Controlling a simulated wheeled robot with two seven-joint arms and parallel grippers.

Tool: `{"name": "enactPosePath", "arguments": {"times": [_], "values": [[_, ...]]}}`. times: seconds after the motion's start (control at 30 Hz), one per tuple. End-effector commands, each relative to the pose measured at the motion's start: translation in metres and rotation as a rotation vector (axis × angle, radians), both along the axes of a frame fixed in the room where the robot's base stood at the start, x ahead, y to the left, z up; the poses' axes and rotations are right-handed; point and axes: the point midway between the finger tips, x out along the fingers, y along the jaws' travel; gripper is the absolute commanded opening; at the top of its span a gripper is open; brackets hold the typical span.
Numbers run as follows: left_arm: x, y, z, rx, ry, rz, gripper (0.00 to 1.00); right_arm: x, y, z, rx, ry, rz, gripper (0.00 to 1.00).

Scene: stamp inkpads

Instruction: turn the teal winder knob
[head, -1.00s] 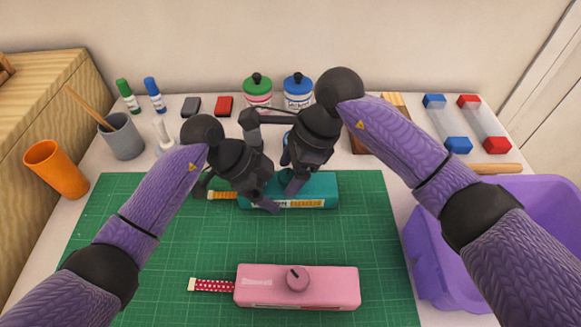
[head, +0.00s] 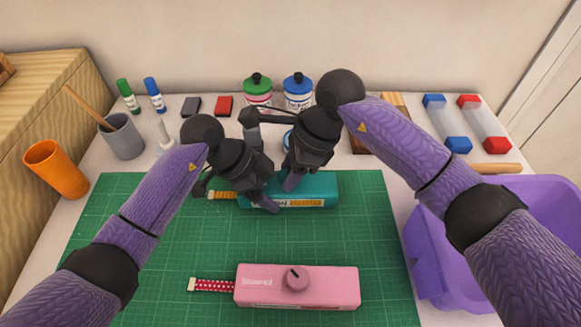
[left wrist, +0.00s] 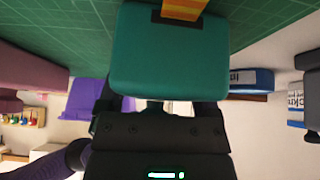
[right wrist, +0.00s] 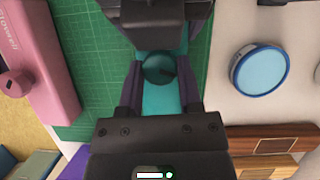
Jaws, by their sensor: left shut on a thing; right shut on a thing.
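The teal winder (head: 322,188) lies toward the back of the green cutting mat, with a yellow tape end (head: 220,195) out of its left side. My left gripper (head: 262,198) is shut on the left part of its body; the teal body (left wrist: 170,55) fills the space between the fingers in the left wrist view. My right gripper (head: 291,182) points down over the middle of the winder. In the right wrist view its fingers are shut on the round teal knob (right wrist: 158,69), which has a dark pointer mark. The knob is hidden in the head view.
A pink winder (head: 335,287) with its own knob lies at the front of the mat (head: 150,245). A purple bin (head: 425,255) stands at the right. Ink bottles (head: 257,88), a grey cup (head: 122,140) and an orange cup (head: 56,170) stand behind and left.

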Motion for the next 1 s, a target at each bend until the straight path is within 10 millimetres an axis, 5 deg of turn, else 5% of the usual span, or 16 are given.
{"name": "enactPosePath", "arguments": {"times": [1.0], "values": [[-0.0008,-0.0001,-0.0005,0.001,0.002,-0.002,0.17,-0.0031,0.0004,0.0004,0.003,-0.002,-0.698,0.0]]}}
